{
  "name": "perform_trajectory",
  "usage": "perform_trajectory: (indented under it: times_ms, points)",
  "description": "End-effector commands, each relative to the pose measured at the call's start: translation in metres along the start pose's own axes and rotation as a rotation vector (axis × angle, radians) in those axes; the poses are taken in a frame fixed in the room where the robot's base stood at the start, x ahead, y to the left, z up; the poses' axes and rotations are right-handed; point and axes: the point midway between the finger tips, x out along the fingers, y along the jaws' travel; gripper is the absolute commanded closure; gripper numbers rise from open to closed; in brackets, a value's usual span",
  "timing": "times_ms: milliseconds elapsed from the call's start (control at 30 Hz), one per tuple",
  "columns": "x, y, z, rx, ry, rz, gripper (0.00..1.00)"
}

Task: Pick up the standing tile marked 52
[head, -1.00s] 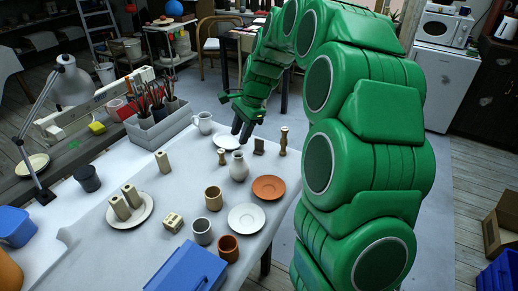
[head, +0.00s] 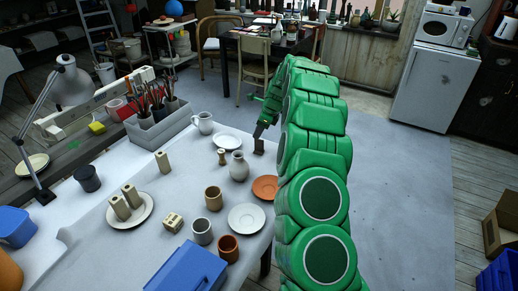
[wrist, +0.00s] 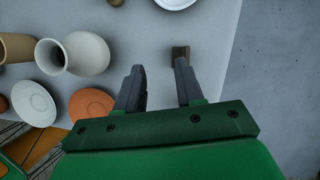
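A small dark upright tile (head: 259,146) stands near the table's far right edge in the head view. The wrist view shows this brown tile (wrist: 180,51) from above, just past the tip of the right finger. No number is legible on it. My gripper (wrist: 160,66) is open and empty, with its fingers apart; the tile lines up with the right finger, not the middle of the gap. In the head view my gripper (head: 260,131) is beside the tile; whether they touch is unclear.
A pale vase (head: 238,167), a small turned piece (head: 221,157), a white saucer (head: 227,142) and a terracotta saucer (head: 265,188) are near the tile. Cups (head: 213,198) and a white plate (head: 246,218) stand nearer. Open floor lies right of the table.

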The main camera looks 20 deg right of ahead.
Motion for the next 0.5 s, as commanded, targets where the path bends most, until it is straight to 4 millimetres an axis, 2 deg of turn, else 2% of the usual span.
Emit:
perform_trajectory:
  times_ms: [100, 200, 500]
  points:
    - [0.017, -0.017, -0.015, 0.079, 0.004, -0.016, 0.63]
    - [0.022, -0.028, -0.022, 0.122, 0.005, -0.029, 0.63]
    - [0.038, -0.034, -0.028, 0.159, 0.006, -0.036, 0.63]
